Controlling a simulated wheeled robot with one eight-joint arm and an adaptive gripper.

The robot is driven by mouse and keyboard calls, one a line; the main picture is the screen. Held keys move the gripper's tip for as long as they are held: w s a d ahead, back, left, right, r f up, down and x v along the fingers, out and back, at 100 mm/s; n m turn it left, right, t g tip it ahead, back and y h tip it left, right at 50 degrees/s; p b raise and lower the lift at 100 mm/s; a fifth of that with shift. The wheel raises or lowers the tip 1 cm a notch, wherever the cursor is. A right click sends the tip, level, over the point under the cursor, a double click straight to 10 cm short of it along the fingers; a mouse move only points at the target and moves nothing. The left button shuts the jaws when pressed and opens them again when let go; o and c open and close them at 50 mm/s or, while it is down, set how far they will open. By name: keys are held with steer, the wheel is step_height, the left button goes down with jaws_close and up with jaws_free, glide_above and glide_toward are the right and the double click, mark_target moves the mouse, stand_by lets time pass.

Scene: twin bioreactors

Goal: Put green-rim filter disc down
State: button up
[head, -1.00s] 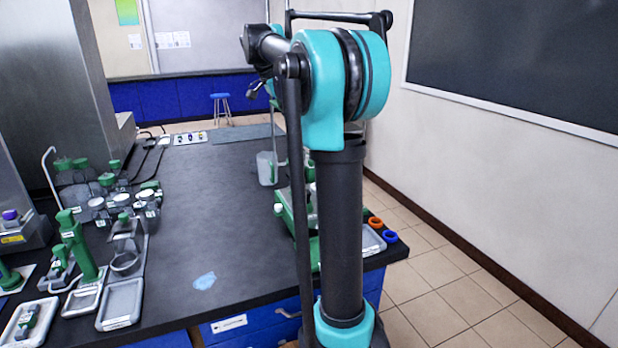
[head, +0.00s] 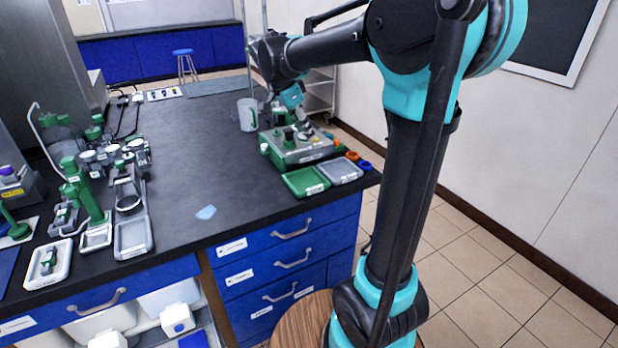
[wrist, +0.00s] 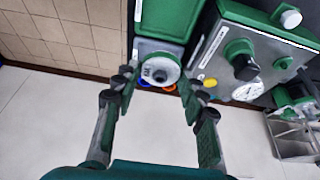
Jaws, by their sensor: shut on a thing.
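The filter disc (wrist: 160,70), white with a green rim and small dark print, sits between my fingertips in the wrist view. My gripper (wrist: 159,82) is shut on its rim. Beyond the disc lie a green tray (wrist: 168,18) and a grey tray (wrist: 140,48), which the disc partly covers. In the head view the green tray (head: 305,182) and the grey tray (head: 341,171) lie side by side at the bench's right front corner. My gripper is small there, above the green-and-grey device behind the trays, and I cannot make out the disc.
The device (head: 296,150) with knobs and a gauge stands right behind the trays. A clear jug (head: 247,115) stands to its left. Orange and blue rings (head: 365,166) lie at the bench edge. Glassware and green stands crowd the left. The middle bench is clear except a pale blue piece (head: 206,212).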

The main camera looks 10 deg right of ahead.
mark_target(308, 181)
step_height(308, 181, down, 16)
steer(key=shift+r, duration=0.25)
steer(key=shift+f, duration=0.1)
steer(key=o, duration=0.5)
steer(key=shift+o, duration=0.3)
steer(key=v, duration=1.2)
steer(key=s+d+f+n+t+y, duration=0.1)
steer(key=s+d+f+n+y, duration=0.1)
steer(key=s+d+f+n, duration=0.2)
steer(key=s+d+f+n+t+y, duration=0.1)
steer(key=s+d+f+n, duration=0.4)
steer(key=s+f+n, duration=0.5)
steer(key=s+f+y, duration=0.1)
steer(key=s+f, duration=0.2)
steer(key=s, duration=0.3)
steer(key=shift+s+f+t, duration=0.2)
steer(key=shift+t, duration=0.2)
